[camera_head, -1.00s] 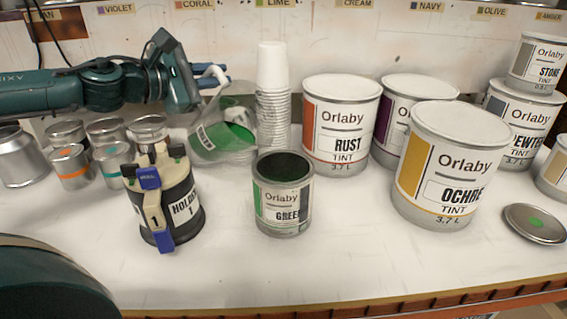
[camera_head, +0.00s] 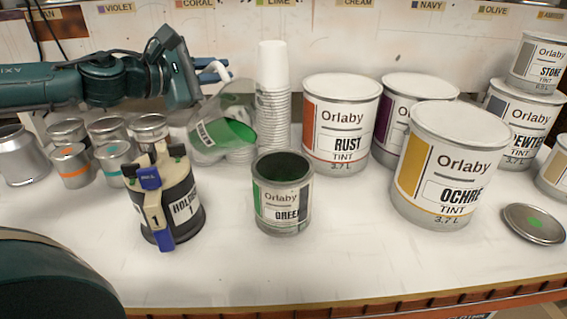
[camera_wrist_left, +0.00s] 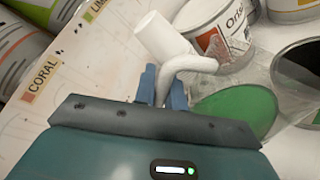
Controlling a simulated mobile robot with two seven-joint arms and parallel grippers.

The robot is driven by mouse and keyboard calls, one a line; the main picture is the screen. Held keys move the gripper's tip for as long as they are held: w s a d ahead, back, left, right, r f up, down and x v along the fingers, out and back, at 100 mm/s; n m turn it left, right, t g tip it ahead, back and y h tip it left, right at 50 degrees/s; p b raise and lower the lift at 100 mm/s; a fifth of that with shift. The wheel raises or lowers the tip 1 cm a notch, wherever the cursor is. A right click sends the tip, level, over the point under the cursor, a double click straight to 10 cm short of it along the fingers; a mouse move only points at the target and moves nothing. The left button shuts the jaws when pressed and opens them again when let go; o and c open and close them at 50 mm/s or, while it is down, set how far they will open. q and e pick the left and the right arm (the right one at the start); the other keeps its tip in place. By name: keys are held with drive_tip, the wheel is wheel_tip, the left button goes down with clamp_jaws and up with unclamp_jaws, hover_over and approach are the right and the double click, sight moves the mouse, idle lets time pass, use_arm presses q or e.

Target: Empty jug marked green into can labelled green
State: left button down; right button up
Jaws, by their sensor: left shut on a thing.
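A clear jug (camera_head: 208,138) with green liquid hangs tilted to the right, behind and left of the can labelled GREEN (camera_head: 283,207). Its marking is too small to read surely. My left gripper (camera_head: 218,72) is shut on the jug's white handle; the left wrist view shows the handle (camera_wrist_left: 183,66) between the blue fingers (camera_wrist_left: 163,90). The green pool (camera_wrist_left: 240,108) lies toward the jug's can side. The can stands upright and open, dark green inside; its opening shows in the left wrist view (camera_wrist_left: 302,64). No stream of liquid shows. My right gripper is out of view.
A stack of white cups (camera_head: 272,100) stands behind the jug. The rust tin (camera_head: 340,125) and ochre tin (camera_head: 450,165) stand right of the can. Holder 1 (camera_head: 180,212) and several small tins (camera_head: 72,168) stand left. A lid (camera_head: 534,224) lies right.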

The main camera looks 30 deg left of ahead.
use_arm(q)
drive_tip(key=shift+s+d+r+m+y+p, duration=0.1)
drive_tip(key=shift+d+r+m+y+p, duration=0.05)
drive_tip(key=shift+d+r+m+p, duration=0.3)
drive_tip(key=shift+d+r+m+y+p, duration=0.15)
drive_tip(key=shift+d+r, duration=0.05)
drive_tip(key=shift+r, duration=0.3)
idle(0.9)
drive_tip(key=shift+s+d+r+m+p, duration=0.2)
drive_tip(key=shift+d+r+m+p, duration=0.45)
drive_tip(key=shift+d+r+m, duration=0.3)
idle(4.0)
